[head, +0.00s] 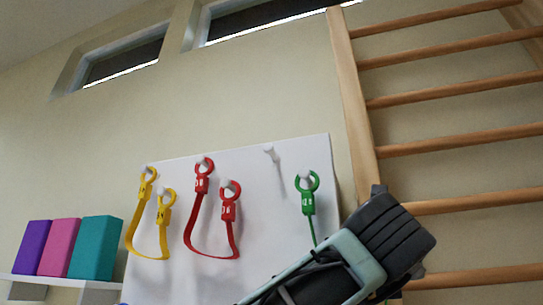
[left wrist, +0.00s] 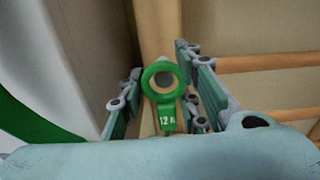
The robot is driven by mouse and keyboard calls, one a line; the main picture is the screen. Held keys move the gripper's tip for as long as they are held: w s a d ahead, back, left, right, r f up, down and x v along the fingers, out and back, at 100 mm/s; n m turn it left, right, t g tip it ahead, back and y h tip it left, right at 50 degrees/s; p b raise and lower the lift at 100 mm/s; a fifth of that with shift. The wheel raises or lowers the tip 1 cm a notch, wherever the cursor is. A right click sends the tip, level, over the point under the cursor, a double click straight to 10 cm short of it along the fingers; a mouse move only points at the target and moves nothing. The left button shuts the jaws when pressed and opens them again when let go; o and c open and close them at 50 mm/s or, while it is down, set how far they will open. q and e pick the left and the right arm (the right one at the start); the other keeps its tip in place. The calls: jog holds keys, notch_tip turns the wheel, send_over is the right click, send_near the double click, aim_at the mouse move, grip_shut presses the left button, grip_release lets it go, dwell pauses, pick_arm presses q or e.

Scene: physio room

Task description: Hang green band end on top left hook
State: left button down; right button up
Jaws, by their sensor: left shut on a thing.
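In the head view, a white board carries paired pegs. The top left hook of the green pair (head: 269,153) is bare. One green band end (head: 308,193) hangs on the lower right peg, and its strap runs down behind my arm. In the left wrist view, the other green band end (left wrist: 160,98), a ring with a marked tag, sits between the fingers of my left gripper (left wrist: 162,88), which is shut on it. In the head view my left gripper (head: 385,250) is at the lower right, below and right of the bare hook; its fingertips are hidden. My right gripper is not in view.
A yellow band (head: 150,254) and a red band (head: 208,254) hang on pegs left of the bare hook. Wooden wall bars (head: 357,120) stand right of the board. Purple, pink and teal blocks (head: 96,248) stand on a shelf at the left. Wall above the board is clear.

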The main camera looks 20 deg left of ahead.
pick_arm(q)
jog(key=shift+w, duration=0.65)
jog(key=shift+w+p, duration=0.45)
jog(key=shift+w, duration=0.25)
jog(key=shift+f+b, duration=0.4)
jog(key=shift+b, duration=0.05)
jog(key=c, duration=1.2)
grip_release()
jog(key=shift+o, duration=0.8)
